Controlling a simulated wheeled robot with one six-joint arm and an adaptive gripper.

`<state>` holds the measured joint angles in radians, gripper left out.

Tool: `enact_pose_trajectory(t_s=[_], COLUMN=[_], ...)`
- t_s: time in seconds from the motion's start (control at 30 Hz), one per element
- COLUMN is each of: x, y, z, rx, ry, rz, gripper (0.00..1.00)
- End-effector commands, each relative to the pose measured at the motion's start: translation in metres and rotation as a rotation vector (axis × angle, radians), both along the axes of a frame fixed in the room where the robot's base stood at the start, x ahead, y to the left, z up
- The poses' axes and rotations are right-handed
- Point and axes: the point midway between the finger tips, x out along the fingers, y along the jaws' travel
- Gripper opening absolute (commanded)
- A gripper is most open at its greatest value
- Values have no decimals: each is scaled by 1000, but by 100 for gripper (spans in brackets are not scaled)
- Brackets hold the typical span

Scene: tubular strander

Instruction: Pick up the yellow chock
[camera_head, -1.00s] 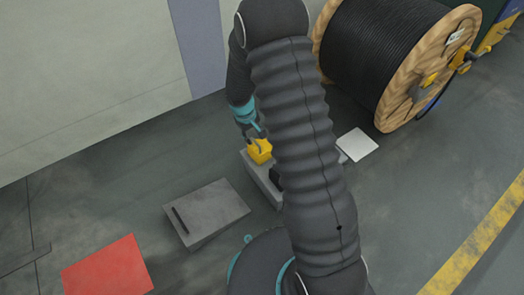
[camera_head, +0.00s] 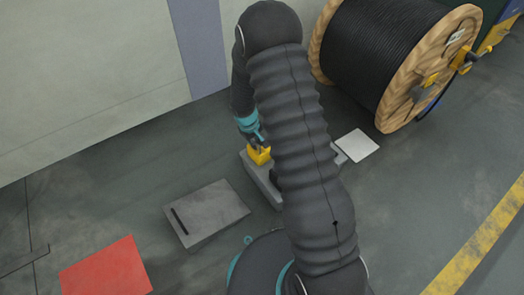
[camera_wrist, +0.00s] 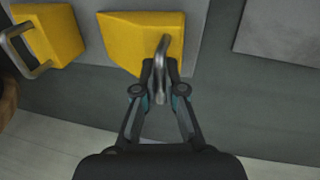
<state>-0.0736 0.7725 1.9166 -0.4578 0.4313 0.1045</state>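The yellow chock (camera_head: 259,157) sits on a low grey block (camera_head: 263,187) in the head view, partly hidden by my arm. In the wrist view, the chock (camera_wrist: 135,38) has a grey metal bar handle (camera_wrist: 161,75) on its near right part. My gripper (camera_wrist: 160,68) has its two fingers drawn close together on either side of this handle and appears shut on it. In the head view my gripper (camera_head: 257,142) is right above the chock. A second yellow chock (camera_wrist: 55,35) with its own handle is at the left of the wrist view.
A grey slab with a dark slot (camera_head: 207,212) and a red floor patch (camera_head: 106,268) lie to the left. A white plate (camera_head: 357,145) lies to the right, near a large wooden cable drum (camera_head: 428,70). A wall (camera_head: 90,80) stands behind.

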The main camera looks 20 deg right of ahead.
Motion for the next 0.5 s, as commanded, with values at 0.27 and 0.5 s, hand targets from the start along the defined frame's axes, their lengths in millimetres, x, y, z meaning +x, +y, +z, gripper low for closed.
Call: enact_pose_trajectory(t_s=[0.27,0.5], x=[0,1], y=[0,0], z=[0,13], rx=[0,0], ry=[-1,-2], rz=[0,0], gripper=[0,0])
